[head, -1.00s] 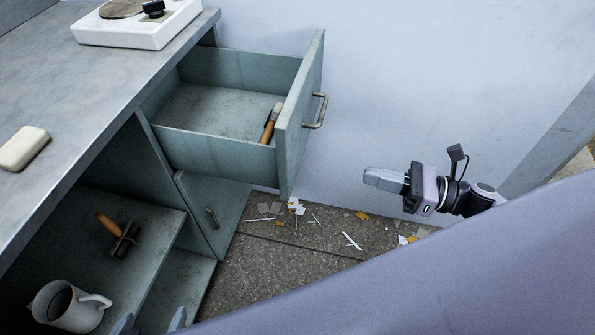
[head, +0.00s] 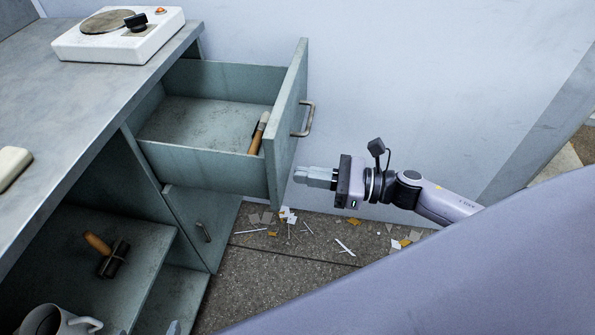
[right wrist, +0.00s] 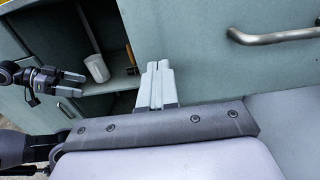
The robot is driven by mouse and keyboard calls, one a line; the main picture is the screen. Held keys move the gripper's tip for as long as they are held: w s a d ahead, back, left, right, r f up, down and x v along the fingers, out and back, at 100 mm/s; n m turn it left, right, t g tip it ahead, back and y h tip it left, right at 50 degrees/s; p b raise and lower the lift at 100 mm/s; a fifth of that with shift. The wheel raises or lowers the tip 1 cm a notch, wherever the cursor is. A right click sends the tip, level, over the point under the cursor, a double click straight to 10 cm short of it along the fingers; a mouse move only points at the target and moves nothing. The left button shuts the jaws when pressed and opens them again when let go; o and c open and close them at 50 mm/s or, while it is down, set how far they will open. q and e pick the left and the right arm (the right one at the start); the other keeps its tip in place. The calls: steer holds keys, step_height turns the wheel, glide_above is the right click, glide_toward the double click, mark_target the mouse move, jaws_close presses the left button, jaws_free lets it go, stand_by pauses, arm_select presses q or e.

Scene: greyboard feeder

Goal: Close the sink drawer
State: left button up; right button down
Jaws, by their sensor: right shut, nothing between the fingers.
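The sink drawer (head: 288,130) is pulled well out of the grey-green cabinet. Its metal handle (head: 308,119) is on the front panel. A wooden-handled brush (head: 259,133) lies inside. My right gripper (head: 299,175) is shut and empty, its fingertips close to the drawer front's outer face, below the handle; I cannot tell if they touch. In the right wrist view, the shut fingers (right wrist: 158,70) point at the panel and the handle (right wrist: 275,38) is to their right. My left gripper (right wrist: 84,85) shows there too, with fingers apart, in front of the open shelves.
A white hotplate (head: 118,38) and a soap bar (head: 12,166) are on the countertop (head: 70,110). A lower cabinet door (head: 203,225) is below the drawer. A mug (head: 55,320) and a wooden-handled tool (head: 105,250) are on the open shelf. Scraps (head: 345,247) litter the floor.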

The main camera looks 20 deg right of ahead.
steer(key=shift+x, duration=1.1)
arm_select(q)
steer(key=shift+s+a, duration=0.1)
arm_select(e)
steer(key=shift+w+a, duration=0.3)
steer(key=shift+a, duration=0.15)
steer(key=b, duration=0.4)
glide_toward(169, 155)
steer(key=b+x, duration=0.1)
steer(key=x, duration=0.2)
steer(key=f+b+x, duration=0.1)
steer(key=b+x, duration=0.1)
steer(key=x, duration=0.1)
steer(key=w+f+b+x, duration=0.1)
steer(key=x, duration=0.3)
steer(key=shift+d, duration=0.3)
steer(key=shift+w+a+b, duration=0.35)
steer(key=shift+a, duration=0.05)
steer(key=shift+r, duration=0.2)
arm_select(q)
steer(key=shift+m+t+h, duration=0.7)
steer(key=shift+m, duration=0.1)
steer(key=w, duration=0.1)
steer(key=w+d, duration=0.2)
steer(key=shift+w+d+f, duration=0.15)
steer(key=shift+w+d, duration=0.1)
steer(key=shift+w, duration=0.05)
